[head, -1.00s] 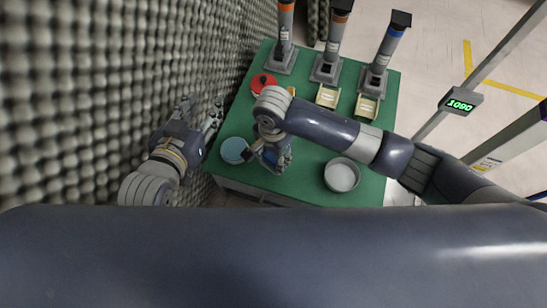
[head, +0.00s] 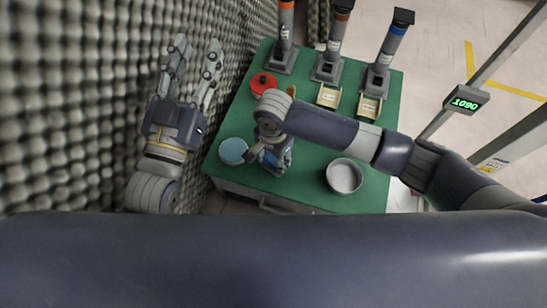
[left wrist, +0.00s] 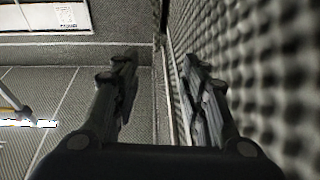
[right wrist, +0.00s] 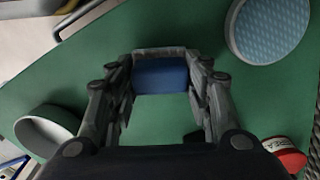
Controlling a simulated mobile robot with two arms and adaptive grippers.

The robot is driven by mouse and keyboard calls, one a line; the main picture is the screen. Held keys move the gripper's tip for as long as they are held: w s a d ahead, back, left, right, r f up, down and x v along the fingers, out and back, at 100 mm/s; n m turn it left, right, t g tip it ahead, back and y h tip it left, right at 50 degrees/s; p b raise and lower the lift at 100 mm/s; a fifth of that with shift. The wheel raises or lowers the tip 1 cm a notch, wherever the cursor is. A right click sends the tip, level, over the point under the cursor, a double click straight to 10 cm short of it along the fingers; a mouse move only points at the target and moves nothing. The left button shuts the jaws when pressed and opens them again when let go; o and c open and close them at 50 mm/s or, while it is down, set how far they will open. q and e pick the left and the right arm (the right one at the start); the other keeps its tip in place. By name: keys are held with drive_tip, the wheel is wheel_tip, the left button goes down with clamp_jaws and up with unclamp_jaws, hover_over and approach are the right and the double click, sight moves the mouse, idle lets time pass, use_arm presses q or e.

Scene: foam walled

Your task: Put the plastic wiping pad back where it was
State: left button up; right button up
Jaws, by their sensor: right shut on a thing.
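A blue block-shaped pad (right wrist: 162,76), taken as the plastic wiping pad, sits between the fingertips of my right gripper (right wrist: 161,88) in the right wrist view. My right gripper is shut on it over the green table top, near the front edge. In the head view, my right gripper (head: 268,157) is partly hidden by its own wrist, and the pad is hard to make out there. My left gripper (head: 197,50) is open and empty, beside the foam wall left of the table. Its spread fingers also show in the left wrist view (left wrist: 160,62).
On the green table (head: 305,186) are a light blue disc (head: 233,151), a grey round bowl (head: 343,176) and a red round container (head: 262,83). Several dispensers (head: 328,68) stand at the back, with small trays (head: 369,106) before them. The foam wall (head: 70,110) lies close on the left.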

sight(273, 159)
drive_tip(key=o, duration=0.9)
use_arm(q)
drive_tip(key=shift+f, duration=0.15)
use_arm(e)
drive_tip(key=shift+o, duration=0.2)
drive_tip(key=shift+r, duration=0.35)
wheel_tip(273, 159, up, 3)
drive_tip(key=shift+f+p, duration=0.1)
drive_tip(key=shift+p, duration=0.75)
wheel_tip(273, 159, up, 3)
drive_tip(key=shift+r+p, duration=0.1)
drive_tip(key=shift+p, duration=0.55)
use_arm(q)
drive_tip(key=s+a+f+g+y, duration=0.1)
drive_tip(key=s+f+g, duration=0.2)
drive_tip(key=f, duration=0.3)
drive_tip(key=s+a+f+g+y+p, duration=0.1)
drive_tip(key=s+a+f+g, duration=0.1)
drive_tip(key=f+g, duration=0.3)
drive_tip(key=s+a+f+g+y+p, duration=0.1)
drive_tip(key=s+a+f+g, duration=0.1)
drive_tip(key=s+f+g, duration=0.3)
wheel_tip(273, 159, down, 4)
drive_tip(key=shift+a+r+n+y, duration=0.1)
drive_tip(key=shift+a+n+y, duration=0.2)
drive_tip(key=shift+y, duration=0.1)
use_arm(e)
wheel_tip(273, 159, up, 5)
drive_tip(key=shift+r, duration=0.2)
